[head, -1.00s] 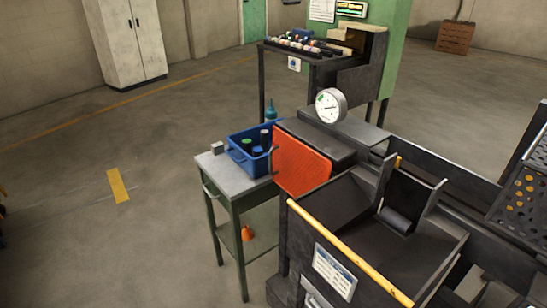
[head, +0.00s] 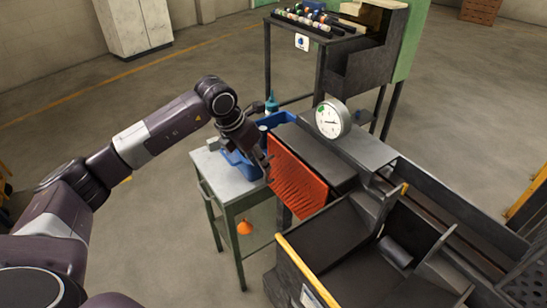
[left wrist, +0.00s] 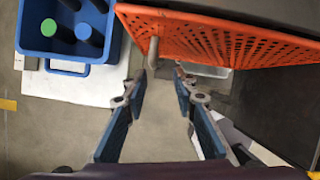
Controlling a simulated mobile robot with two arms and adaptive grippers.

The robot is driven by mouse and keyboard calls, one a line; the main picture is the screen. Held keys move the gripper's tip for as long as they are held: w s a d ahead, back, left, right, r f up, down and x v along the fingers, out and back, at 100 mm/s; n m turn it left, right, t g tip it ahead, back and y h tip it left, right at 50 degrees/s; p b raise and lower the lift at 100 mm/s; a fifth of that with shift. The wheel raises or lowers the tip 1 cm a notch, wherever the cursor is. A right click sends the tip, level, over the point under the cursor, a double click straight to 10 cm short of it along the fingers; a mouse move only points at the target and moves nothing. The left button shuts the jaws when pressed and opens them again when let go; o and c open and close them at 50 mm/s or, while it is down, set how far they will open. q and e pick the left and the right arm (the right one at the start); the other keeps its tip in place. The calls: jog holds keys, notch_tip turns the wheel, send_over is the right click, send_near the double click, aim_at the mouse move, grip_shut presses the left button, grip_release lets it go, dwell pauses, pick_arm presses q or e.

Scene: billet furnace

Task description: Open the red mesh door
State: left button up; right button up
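The red mesh door (head: 298,180) is an orange-red perforated panel on the near left side of a dark metal housing. It looks closed against the housing. In the left wrist view the door (left wrist: 220,42) crosses the top, with a grey bar handle (left wrist: 153,52) at its left end. My left gripper (head: 265,162) is at the door's left edge, by the handle. In the left wrist view my left gripper (left wrist: 162,75) is open, its fingers either side of the handle's line. I cannot tell whether they touch it. My right gripper is not in view.
A dial gauge (head: 332,118) stands on the housing. A yellow-edged chute (head: 305,268) is in front. Open floor lies left of the cart.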

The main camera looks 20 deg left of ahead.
aim_at(266, 180)
pick_arm(q)
jog(key=x, duration=0.2)
jog(key=p+x, duration=0.1)
jog(key=x, duration=0.1)
jog(key=p+x, duration=0.1)
jog(key=x, duration=0.1)
jog(key=shift+w+a+f, duration=0.3)
jog(key=shift+w+a, duration=0.05)
jog(key=shift+w, duration=0.1)
jog(key=shift+w+f, duration=0.25)
jog(key=shift+f, duration=0.05)
jog(key=shift+s, duration=0.15)
jog(key=shift+c, duration=1.1)
jog(key=c, duration=0.5)
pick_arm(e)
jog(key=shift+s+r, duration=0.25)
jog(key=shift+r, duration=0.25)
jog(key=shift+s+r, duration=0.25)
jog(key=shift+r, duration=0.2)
